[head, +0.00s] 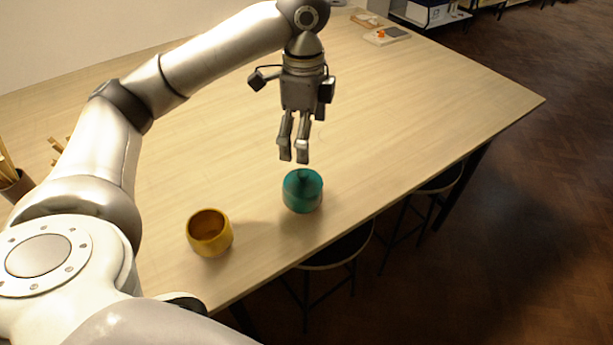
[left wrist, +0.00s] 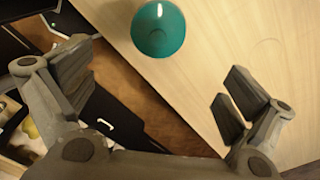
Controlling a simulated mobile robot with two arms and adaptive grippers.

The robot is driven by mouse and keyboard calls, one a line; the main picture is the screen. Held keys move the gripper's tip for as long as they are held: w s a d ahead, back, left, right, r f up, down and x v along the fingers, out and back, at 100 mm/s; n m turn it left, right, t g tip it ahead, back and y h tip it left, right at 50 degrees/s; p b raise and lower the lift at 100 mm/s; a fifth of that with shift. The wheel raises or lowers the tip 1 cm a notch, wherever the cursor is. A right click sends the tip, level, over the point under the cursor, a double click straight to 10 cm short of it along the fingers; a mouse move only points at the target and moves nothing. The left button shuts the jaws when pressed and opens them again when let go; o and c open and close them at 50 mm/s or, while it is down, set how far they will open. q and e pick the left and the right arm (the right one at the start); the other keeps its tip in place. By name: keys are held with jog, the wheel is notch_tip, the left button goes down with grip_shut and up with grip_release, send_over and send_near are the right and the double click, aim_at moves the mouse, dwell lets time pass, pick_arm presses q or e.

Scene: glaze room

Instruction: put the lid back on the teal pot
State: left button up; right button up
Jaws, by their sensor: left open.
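The teal pot (head: 302,198) stands upright near the table's front edge, below my left gripper (head: 294,155). Its top looks covered by a teal lid (head: 303,180) with a small knob; I cannot tell whether the lid is fully seated. In the left wrist view the round teal top (left wrist: 158,33) shows at the upper middle, beyond the fingertips. My left gripper (left wrist: 158,92) is open and empty, its fingers pointing down above the pot without touching it. My right gripper is in neither view.
An open yellow pot (head: 209,235) stands left of the teal pot. A brown holder with sticks (head: 14,184) is at the far left, and small items (head: 387,36) lie at the far end. Stools (head: 340,248) are under the front edge. The table's middle is clear.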

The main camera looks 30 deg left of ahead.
aim_at(302, 171)
pick_arm(q)
jog(key=shift+f, duration=0.75)
notch_tip(302, 171, down, 4)
jog(key=shift+r, duration=0.2)
jog(key=shift+f, duration=0.3)
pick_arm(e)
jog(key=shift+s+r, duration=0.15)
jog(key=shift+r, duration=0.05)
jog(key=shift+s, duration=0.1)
pick_arm(q)
jog(key=f, duration=0.2)
jog(key=f+p, duration=0.1)
jog(key=f, duration=0.1)
jog(key=shift+s+a+f+p, duration=0.1)
jog(key=shift+s+f+p, duration=0.1)
jog(key=shift+p, duration=0.1)
jog(key=shift+f, duration=0.4)
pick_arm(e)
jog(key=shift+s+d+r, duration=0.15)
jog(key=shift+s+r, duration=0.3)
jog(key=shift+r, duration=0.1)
